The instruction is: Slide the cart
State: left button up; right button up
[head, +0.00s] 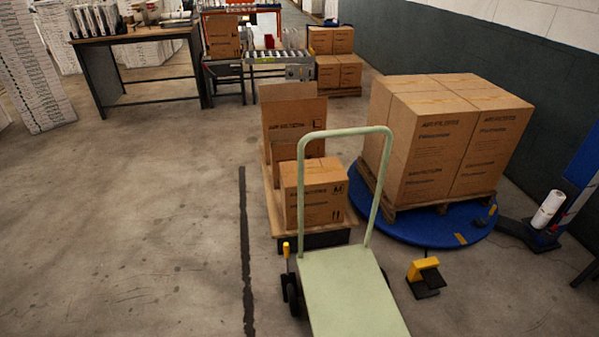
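A pale green platform cart (348,292) stands on the floor at the lower middle of the head view. Its bed is bare and its near end is cut off by the bottom edge. Its tall looped push handle (345,132) rises at the far end, in front of a low wooden platform with boxes. Dark wheels (291,296) show at its left side, by a small yellow-topped lever (286,250). Neither of my grippers is in view.
Cardboard boxes (314,192) sit on the low platform just behind the cart. Right of it are a yellow-black pedal (425,275) and a blue turntable (440,228) bearing a pallet of large cartons (440,150). Floor (130,230) to the left is clear, with a dark stripe.

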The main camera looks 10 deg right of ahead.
aim_at(347, 293)
jog(key=j+z, duration=0.1)
jog(key=j, duration=0.7)
jog(key=i+j, duration=0.1)
jog(key=j, duration=0.2)
jog(key=i+j+z, duration=0.1)
jog(key=j, duration=0.2)
jog(key=i+j, duration=0.1)
jog(key=j, duration=0.2)
jog(key=i+j+z, duration=0.3)
jog(key=i+j, duration=0.45)
jog(key=i+j+z, duration=0.1)
jog(key=i, duration=0.55)
